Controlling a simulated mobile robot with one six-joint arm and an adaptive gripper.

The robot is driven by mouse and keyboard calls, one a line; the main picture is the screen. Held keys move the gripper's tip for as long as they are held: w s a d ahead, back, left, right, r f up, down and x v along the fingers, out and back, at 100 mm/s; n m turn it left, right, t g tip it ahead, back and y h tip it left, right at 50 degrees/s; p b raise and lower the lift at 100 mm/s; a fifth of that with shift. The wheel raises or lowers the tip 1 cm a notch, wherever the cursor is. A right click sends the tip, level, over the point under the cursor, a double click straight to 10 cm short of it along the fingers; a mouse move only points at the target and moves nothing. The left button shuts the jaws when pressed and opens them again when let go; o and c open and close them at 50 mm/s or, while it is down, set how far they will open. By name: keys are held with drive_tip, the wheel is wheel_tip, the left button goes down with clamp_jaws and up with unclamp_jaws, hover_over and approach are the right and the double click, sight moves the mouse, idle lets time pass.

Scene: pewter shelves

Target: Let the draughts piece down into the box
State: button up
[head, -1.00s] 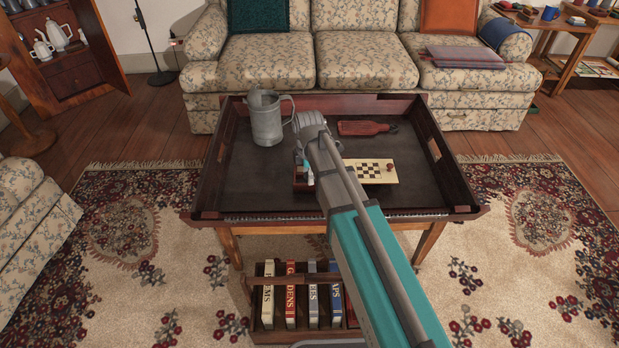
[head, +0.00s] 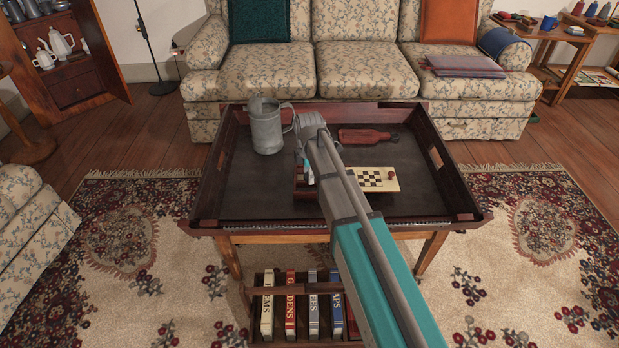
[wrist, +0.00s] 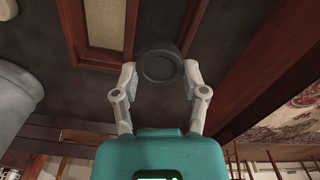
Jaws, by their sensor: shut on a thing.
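The draughts piece (wrist: 160,67) is a dark round disc with a raised rim, seen in the wrist view. My gripper (wrist: 161,77) is shut on it, one pale finger on each side. The box (wrist: 131,28) shows at the top of the wrist view, with wooden walls and a pale inside. The piece appears just right of its wall in that picture; its height above the box I cannot tell. In the head view the box (head: 300,187) stands on the tray table, partly hidden by my arm, and the piece is not visible.
A pewter tankard (head: 266,130) stands left of my arm. A dark red bottle-shaped board (head: 366,136) lies behind. The tray table (head: 250,204) has raised walls; its front left is clear.

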drive_tip(key=shift+f+b, duration=0.9)
drive_tip(key=shift+f, duration=0.05)
drive_tip(key=o, duration=0.9)
idle(0.3)
